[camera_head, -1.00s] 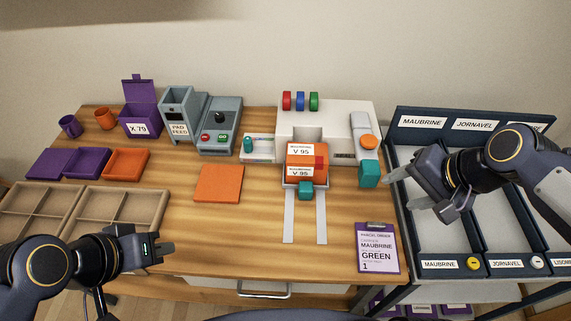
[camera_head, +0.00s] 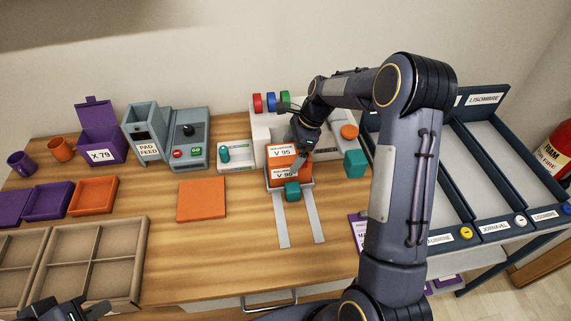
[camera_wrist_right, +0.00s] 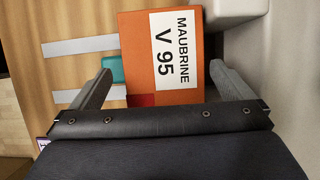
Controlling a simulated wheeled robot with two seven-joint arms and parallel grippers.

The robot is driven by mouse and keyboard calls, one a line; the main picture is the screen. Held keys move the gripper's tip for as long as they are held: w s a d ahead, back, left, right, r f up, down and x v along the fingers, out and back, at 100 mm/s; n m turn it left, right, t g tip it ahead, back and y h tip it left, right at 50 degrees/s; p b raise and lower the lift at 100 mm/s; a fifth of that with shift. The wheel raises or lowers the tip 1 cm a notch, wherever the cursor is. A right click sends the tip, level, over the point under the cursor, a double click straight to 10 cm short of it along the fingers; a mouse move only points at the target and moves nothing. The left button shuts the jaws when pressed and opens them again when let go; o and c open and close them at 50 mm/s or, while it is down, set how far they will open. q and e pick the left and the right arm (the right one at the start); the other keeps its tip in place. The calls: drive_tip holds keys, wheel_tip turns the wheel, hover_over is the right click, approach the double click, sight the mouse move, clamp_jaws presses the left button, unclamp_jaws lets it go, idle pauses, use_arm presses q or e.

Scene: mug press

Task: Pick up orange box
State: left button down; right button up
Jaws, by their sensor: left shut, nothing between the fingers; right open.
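The orange box (camera_head: 281,163) with a white "V 95" label sits on the carriage of the white press machine in the head view. In the right wrist view the box (camera_wrist_right: 136,55) shows its "MAUBRINE V 95" label and a red patch at one corner. My right gripper (camera_head: 297,157) is over the box from above, its arm hiding part of it. In the wrist view the right gripper (camera_wrist_right: 163,70) is open, with one finger on each side of the box and a gap at each. My left gripper (camera_head: 90,309) is shut and empty at the bottom left edge.
Two rails (camera_head: 281,222) run forward from the press (camera_head: 262,129). A teal block (camera_head: 292,191) is in front of the box. An orange pad (camera_head: 202,199) lies to the left. A divided cardboard tray (camera_head: 143,255) is at front left. Dark-framed sorting bays (camera_head: 510,145) stand right.

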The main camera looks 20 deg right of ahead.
drive_tip(key=p+x, duration=0.1)
drive_tip(key=x, duration=0.2)
drive_tip(key=shift+w+f, duration=0.2)
drive_tip(key=shift+f, duration=0.15)
drive_tip(key=shift+a+f, duration=0.2)
drive_tip(key=shift+f, duration=0.3)
drive_tip(key=shift+f, duration=0.2)
drive_tip(key=shift+w, duration=0.1)
drive_tip(key=c, duration=1.2)
